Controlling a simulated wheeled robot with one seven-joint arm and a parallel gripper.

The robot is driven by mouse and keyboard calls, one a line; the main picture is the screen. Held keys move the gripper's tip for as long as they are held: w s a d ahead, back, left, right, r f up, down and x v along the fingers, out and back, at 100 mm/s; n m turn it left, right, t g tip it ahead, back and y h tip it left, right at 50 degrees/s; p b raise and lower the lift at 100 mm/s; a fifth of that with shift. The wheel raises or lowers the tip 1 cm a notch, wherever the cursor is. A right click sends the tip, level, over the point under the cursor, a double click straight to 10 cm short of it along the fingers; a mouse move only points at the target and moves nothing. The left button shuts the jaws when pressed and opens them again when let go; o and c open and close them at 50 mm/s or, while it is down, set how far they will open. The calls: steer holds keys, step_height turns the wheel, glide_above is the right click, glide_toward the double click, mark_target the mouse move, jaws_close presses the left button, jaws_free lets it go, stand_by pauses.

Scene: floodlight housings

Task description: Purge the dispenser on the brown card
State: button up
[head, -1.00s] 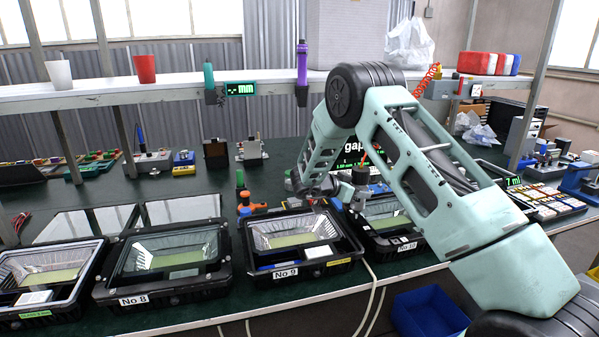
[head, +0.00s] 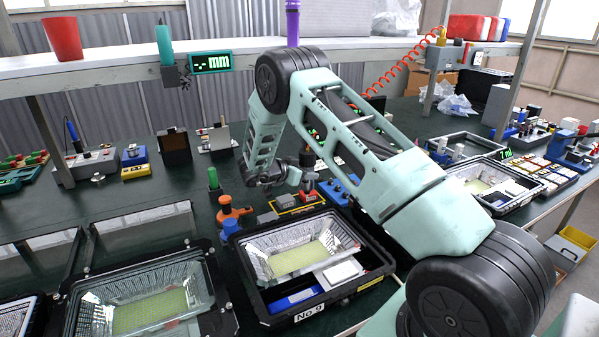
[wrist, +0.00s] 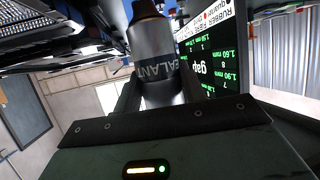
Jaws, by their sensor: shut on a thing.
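My gripper (wrist: 155,103) is shut on the sealant dispenser, a grey cylinder (wrist: 153,62) with a dark cap and part of the word SEALANT on its side. In the head view the gripper (head: 296,177) is small and partly hidden by my arm, above the bench behind housing No 9. The dispenser (head: 307,160) shows there as a small grey and dark shape; its nozzle tip cannot be made out. I cannot pick out a brown card with certainty in either view.
Housing No 9 (head: 262,268) stands at the bench front, with another housing (head: 70,312) to its left. An orange tool (head: 232,212) and a green-topped bottle (head: 213,180) stand behind it. A shelf (head: 110,78) runs above. The wrist view shows a gap display (wrist: 205,65).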

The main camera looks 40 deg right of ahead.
mark_target(306, 191)
steer(key=shift+r, duration=0.15)
steer(key=shift+f+b, duration=1.65)
steer(key=shift+f, duration=1.85)
steer(key=shift+s+f, duration=0.1)
steer(key=shift+f, duration=0.1)
steer(key=shift+r+p, duration=2.85)
steer(key=shift+r, duration=0.75)
